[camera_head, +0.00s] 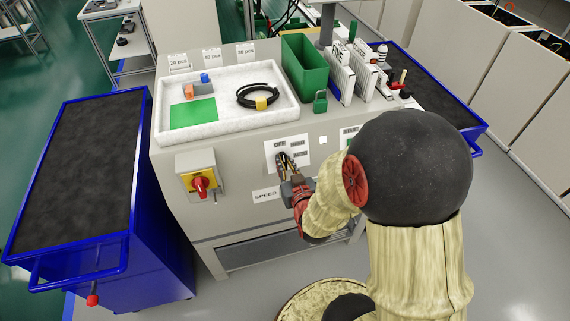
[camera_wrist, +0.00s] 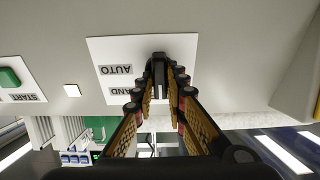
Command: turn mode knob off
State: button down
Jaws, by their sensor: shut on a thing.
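The mode knob (camera_wrist: 158,62) is black and sits on a white plate (camera_wrist: 110,50) on the cabinet front. In the wrist view, which is upside down, AUTO and HAND labels show beside it. The plate (camera_head: 300,145) also shows in the head view, with an OFF label at its top. My gripper (camera_wrist: 160,84) is shut on the knob, with a fingertip on each side. In the head view my gripper (camera_head: 284,160) covers the knob. I cannot tell which label the knob points to.
A yellow plate with a red rotary switch (camera_head: 200,184) is left of the knob plate. A SPEED label (camera_head: 265,195) lies below. A green START button (camera_wrist: 9,77) shows in the wrist view. A white tray (camera_head: 289,111) and green bin (camera_head: 306,68) stand on top.

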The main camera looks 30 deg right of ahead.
jog(key=c, duration=1.8)
grip_release()
jog(key=v, duration=0.7)
jog(key=shift+s, duration=0.3)
